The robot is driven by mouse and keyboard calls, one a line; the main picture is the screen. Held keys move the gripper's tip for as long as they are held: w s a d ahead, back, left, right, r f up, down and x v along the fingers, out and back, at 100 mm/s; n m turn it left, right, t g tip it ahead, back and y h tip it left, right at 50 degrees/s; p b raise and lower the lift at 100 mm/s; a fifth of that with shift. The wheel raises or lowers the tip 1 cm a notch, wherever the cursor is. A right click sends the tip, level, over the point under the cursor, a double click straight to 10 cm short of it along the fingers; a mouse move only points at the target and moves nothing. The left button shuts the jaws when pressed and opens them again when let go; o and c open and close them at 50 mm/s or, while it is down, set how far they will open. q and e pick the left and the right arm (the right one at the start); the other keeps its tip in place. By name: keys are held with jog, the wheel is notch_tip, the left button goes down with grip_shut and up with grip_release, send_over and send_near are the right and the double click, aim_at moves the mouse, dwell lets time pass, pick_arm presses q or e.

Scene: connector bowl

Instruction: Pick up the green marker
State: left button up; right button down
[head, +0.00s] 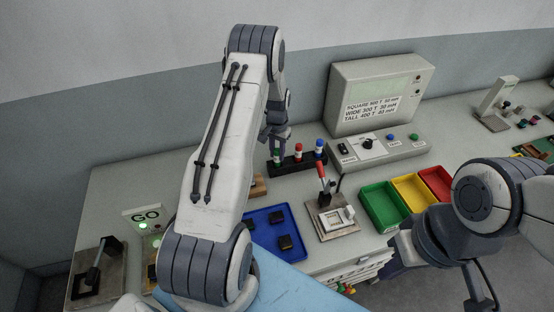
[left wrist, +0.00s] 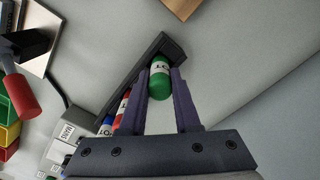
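The green marker (head: 276,155) stands in a black rack (head: 301,163) at the rack's left end, beside a red and a blue marker. In the left wrist view the green marker (left wrist: 160,85) shows its green end and white label between my fingers. My left gripper (head: 277,140) is over the green marker, pointing down. Its fingers (left wrist: 160,78) are open, one on each side of the marker, with a narrow gap visible. The marker's lower part is hidden in the rack. My right arm shows at the right of the head view, but its fingers do not show.
The red marker (head: 298,150) and blue marker (head: 319,148) stand close by in the rack. A grey meter box (head: 377,95) is behind it. A lever press (head: 333,215), a blue tray (head: 256,219) and green, yellow and red bins (head: 381,208) lie in front.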

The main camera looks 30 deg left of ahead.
pick_arm(q)
jog(key=shift+r, duration=0.15)
grip_shut()
jog(key=shift+r+b, duration=0.55)
jog(key=shift+r, duration=0.05)
notch_tip(320, 180, up, 2)
jog(key=shift+r+b, duration=0.25)
jog(key=shift+b, duration=0.5)
jog(key=d+r+b, duration=0.2)
jog(key=d+r, duration=0.1)
jog(key=d, duration=0.2)
jog(key=s+d+r+b, duration=0.1)
jog(key=d+r+b, duration=0.1)
jog(key=d+r, duration=0.2)
jog(key=shift+s+d, duration=0.3)
jog(key=shift+d, duration=1)
